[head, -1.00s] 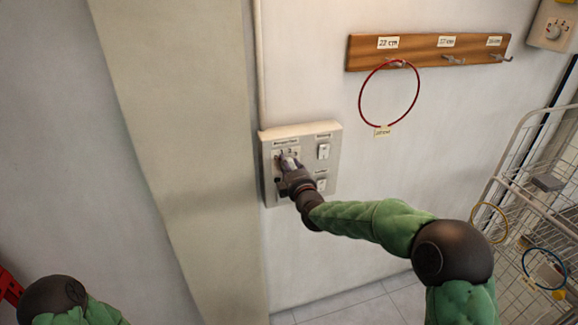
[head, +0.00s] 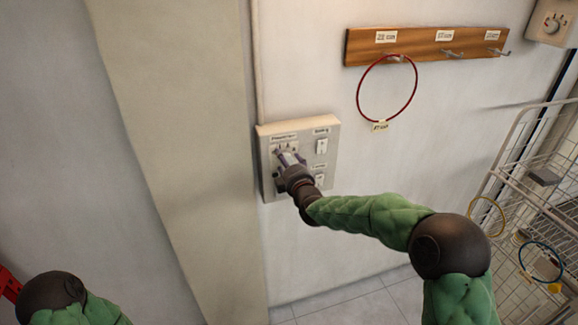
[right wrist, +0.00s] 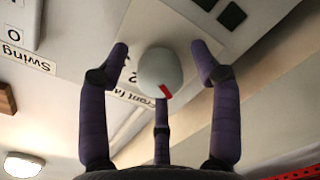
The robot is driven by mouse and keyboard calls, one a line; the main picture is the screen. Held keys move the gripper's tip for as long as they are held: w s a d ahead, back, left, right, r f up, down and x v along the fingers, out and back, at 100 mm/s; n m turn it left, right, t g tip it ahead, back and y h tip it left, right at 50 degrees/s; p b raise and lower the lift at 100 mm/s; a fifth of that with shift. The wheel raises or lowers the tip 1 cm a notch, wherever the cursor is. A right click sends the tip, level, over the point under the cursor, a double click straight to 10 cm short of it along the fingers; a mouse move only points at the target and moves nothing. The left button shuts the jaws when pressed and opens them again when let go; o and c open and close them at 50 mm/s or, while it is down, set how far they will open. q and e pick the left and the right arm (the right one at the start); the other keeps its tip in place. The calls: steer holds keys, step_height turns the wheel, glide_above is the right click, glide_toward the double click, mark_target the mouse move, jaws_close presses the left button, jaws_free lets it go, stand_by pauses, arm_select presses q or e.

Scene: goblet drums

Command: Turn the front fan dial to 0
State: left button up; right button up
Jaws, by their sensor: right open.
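The wall panel (head: 331,148) has a dial section at its upper left and switches on its right. In the right wrist view, the pale round dial (right wrist: 158,70) with a red pointer mark sits in front of a partly visible "Front fa..." label (right wrist: 137,98). My right gripper (right wrist: 160,65) is open, its purple fingers spread on both sides of the dial with visible gaps; a third finger shows below it. In the head view, my right gripper (head: 288,160) covers the dial. My left gripper is out of view; only part of my left arm shows.
A wooden hook rail (head: 420,45) with a hanging red ring (head: 388,115) is on the wall above right. Another dial box (head: 552,22) is at the top right. A wire rack (head: 520,150) stands at the right. A pillar edge (head: 200,150) is left of the panel.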

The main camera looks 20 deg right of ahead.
steer(key=s, duration=1.2)
steer(key=shift+d+r, duration=0.15)
steer(key=shift+d, duration=0.1)
steer(key=s+a+f+m+g+y, duration=0.1)
steer(key=s+a+f+m+g, duration=0.15)
steer(key=f, duration=0.75)
steer(key=s+a+f+m+g, duration=0.1)
steer(key=s+f+m+g, duration=0.15)
steer(key=f, duration=0.65)
steer(key=s+a+f+m+g+y, duration=0.1)
steer(key=s+f+m+g, duration=0.15)
steer(key=f, duration=0.75)
steer(key=s+a+f+m+g, duration=0.2)
steer(key=s+f+g, duration=0.1)
steer(key=s+f, duration=0.3)
steer(key=s+a+f+m+g+y, duration=0.1)
steer(key=s+a+f+m+g, duration=0.1)
steer(key=s+f, duration=0.4)
steer(key=s+a+f+m+g, duration=0.2)
steer(key=s+f+m+g, duration=0.2)
steer(key=s, duration=0.7)
step_height(320, 180, down, 2)
steer(key=shift+s+a+f+g, duration=0.15)
steer(key=shift+s+a+g, duration=0.1)
steer(key=shift+g, duration=0.1)
